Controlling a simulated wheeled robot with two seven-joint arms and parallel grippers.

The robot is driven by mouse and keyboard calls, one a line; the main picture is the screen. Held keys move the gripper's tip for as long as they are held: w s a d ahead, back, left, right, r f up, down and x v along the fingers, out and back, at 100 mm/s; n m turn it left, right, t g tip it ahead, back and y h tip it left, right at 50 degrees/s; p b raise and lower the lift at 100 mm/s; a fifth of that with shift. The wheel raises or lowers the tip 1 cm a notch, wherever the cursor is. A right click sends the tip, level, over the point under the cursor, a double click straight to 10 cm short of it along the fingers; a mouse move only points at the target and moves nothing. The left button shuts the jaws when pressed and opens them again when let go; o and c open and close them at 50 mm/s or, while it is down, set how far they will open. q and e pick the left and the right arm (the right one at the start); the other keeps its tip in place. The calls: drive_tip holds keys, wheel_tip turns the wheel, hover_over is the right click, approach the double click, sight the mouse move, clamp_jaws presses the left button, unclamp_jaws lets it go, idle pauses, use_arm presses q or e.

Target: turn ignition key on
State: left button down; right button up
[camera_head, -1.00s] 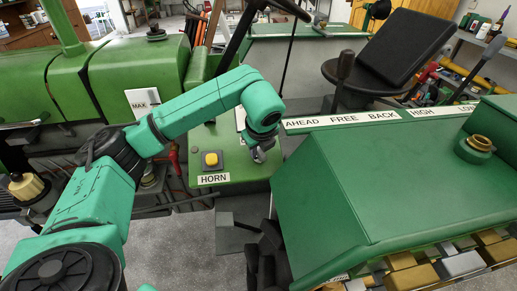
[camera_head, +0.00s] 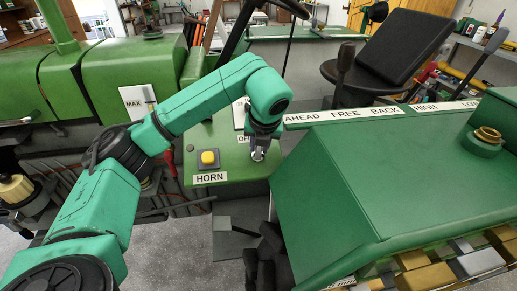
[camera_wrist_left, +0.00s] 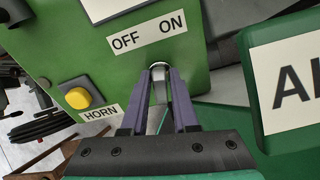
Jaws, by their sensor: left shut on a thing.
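The ignition key (camera_wrist_left: 158,68) is a small metal piece on the green panel (camera_wrist_left: 195,60), just below the OFF and ON labels (camera_wrist_left: 148,33) in the left wrist view. My left gripper (camera_wrist_left: 160,75) is at the key, its two purple-grey fingers closed on it. In the head view the left gripper (camera_head: 259,154) reaches down to the panel from the left, right of the horn button, and mostly hides the key. Which way the key points is hard to tell. My right gripper is not in view.
The yellow horn button (camera_head: 208,158) with its HORN label sits left of the gripper. A large green housing (camera_head: 390,180) with a strip of gear labels (camera_head: 350,114) stands close on the right. The black seat (camera_head: 395,60) is behind.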

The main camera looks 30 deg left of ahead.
use_arm(q)
drive_tip(key=shift+d+f+m, duration=0.1)
drive_tip(key=shift+m, duration=1)
drive_tip(key=c, duration=0.8)
unclamp_jaws()
drive_tip(key=shift+w, duration=0.1)
